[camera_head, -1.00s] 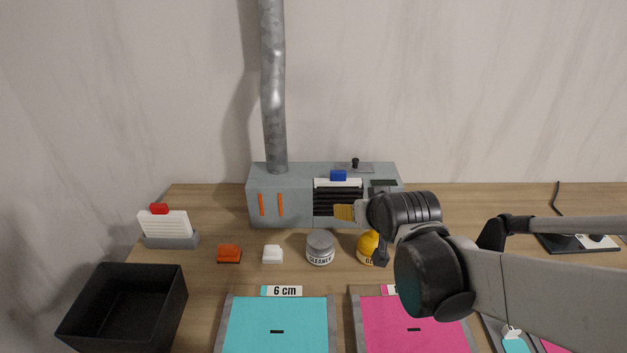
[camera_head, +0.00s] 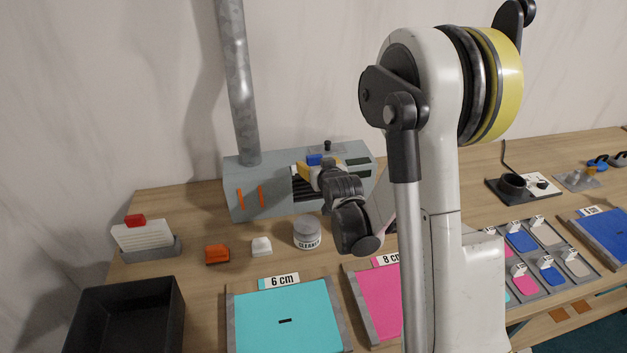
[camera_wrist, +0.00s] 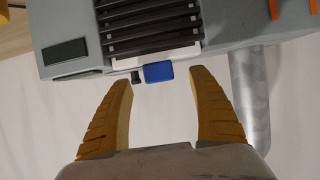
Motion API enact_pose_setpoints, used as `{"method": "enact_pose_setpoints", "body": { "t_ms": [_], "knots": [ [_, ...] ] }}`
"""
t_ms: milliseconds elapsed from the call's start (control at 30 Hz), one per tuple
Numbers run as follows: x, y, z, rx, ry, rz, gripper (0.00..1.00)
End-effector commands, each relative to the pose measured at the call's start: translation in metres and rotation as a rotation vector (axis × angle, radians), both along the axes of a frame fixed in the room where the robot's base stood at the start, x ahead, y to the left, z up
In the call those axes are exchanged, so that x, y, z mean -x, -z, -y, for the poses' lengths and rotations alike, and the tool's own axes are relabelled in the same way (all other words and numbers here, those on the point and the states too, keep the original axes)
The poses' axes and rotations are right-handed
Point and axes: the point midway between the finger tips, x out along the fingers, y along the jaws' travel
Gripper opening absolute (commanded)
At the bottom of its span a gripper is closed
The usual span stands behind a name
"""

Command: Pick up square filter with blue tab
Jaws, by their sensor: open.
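The square filter with the blue tab (camera_head: 314,160) sits in the slot of the grey machine, mostly hidden inside and behind my gripper. In the wrist view its blue tab (camera_wrist: 158,72) and a strip of its white edge (camera_wrist: 190,52) stick out beside the black slats. My gripper (camera_wrist: 162,112) is open and empty. Its yellow fingertips are on either side of the tab in that view, with a gap between them and the tab. In the head view my gripper (camera_head: 318,172) is at the machine's front, close to the tab.
The grey machine (camera_head: 242,190) has a metal pipe (camera_head: 236,80) rising from it. A white filter with a red tab (camera_head: 142,236) stands in a holder at left, above a black bin (camera_head: 125,315). A cleaner jar (camera_head: 307,233), orange block (camera_head: 217,253) and white block (camera_head: 261,246) stand in front.

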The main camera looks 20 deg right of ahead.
Motion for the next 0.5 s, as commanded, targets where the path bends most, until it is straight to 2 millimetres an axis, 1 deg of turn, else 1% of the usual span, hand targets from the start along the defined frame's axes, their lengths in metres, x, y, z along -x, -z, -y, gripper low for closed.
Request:
{"method": "enact_pose_setpoints", "body": {
  "t_ms": [167,300,400,500],
  "knots": [
    [-0.013,0.005,0.004,0.000,0.000,0.000,0.70],
    [-0.034,0.013,0.011,0.001,0.000,0.000,0.70],
    [-0.045,0.017,0.013,0.000,0.001,0.000,0.70],
    [-0.049,0.018,0.013,0.000,0.001,0.000,0.70]
  ]
}}
